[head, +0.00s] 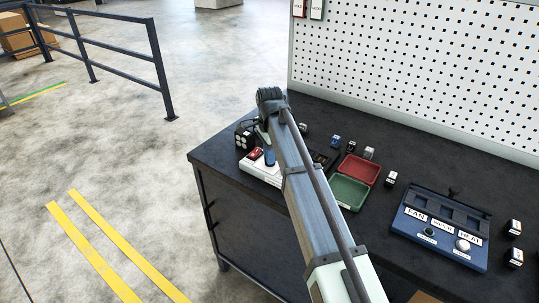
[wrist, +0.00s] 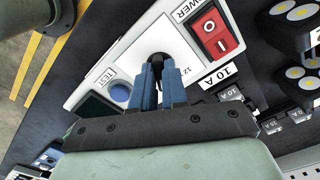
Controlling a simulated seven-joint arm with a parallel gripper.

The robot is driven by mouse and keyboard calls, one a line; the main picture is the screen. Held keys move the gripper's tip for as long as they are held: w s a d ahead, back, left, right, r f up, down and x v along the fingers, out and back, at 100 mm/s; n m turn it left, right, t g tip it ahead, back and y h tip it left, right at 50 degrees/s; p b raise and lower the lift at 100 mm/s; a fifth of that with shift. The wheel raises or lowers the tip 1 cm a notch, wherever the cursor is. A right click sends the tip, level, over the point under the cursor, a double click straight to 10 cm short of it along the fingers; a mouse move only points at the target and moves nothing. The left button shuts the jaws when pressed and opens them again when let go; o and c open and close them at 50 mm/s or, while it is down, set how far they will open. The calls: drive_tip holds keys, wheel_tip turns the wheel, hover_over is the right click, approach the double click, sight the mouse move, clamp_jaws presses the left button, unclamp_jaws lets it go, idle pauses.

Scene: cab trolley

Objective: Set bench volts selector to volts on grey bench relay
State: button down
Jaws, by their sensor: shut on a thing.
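The grey bench unit (head: 262,173) stands at the left end of the dark bench in the head view, partly hidden behind my arm. In the wrist view its pale panel (wrist: 133,46) fills the middle. The black selector knob (wrist: 156,58) is on that panel, with "12" printed beside it. My gripper (wrist: 157,72) has its blue fingers shut on the knob, and they cover most of it. The knob's pointer cannot be made out. A blue TEST button (wrist: 120,92) and a red POWER rocker (wrist: 210,31) sit on either side.
A red tray (head: 360,169) and a green tray (head: 347,192) lie right of my arm. A blue panel (head: 437,246) labelled FAN and HEAT is farther right. Several small blocks are scattered around. A pegboard (head: 420,65) stands behind the bench. Black relays (wrist: 285,27) are near the rocker.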

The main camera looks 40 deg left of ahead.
drive_tip(key=c, duration=1.2)
unclamp_jaws()
drive_tip(key=shift+o, duration=0.2)
wheel_tip(320, 180, up, 14)
drive_tip(key=shift+f, duration=0.15)
